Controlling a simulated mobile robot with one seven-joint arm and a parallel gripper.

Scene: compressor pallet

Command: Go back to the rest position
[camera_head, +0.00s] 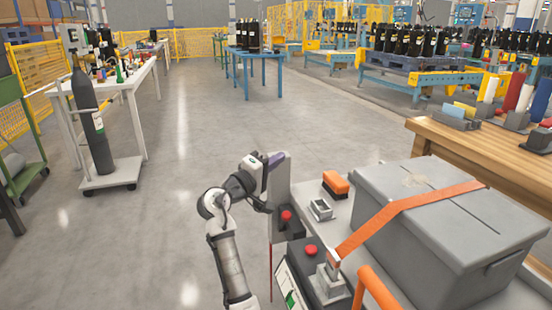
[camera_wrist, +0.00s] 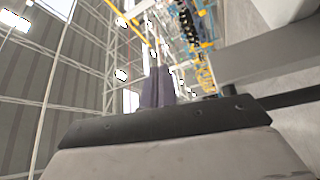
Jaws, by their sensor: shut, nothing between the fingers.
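My gripper (camera_head: 275,160) is at the end of my bent arm, in the lower middle of the head view, beside an upright grey panel. Its dark fingers are small there. In the wrist view my gripper (camera_wrist: 158,72) points up the picture, with its two purplish-grey fingers together and nothing between them. Behind the fingers the wrist view shows the hall's roof and walls, turned on their side.
A grey lidded box (camera_head: 440,215) with an orange strap stands at the lower right. A wooden bench (camera_head: 480,150) is behind it. A gas cylinder (camera_head: 92,125) stands on a trolley at left. A blue table (camera_head: 255,54) is further back. The middle floor is clear.

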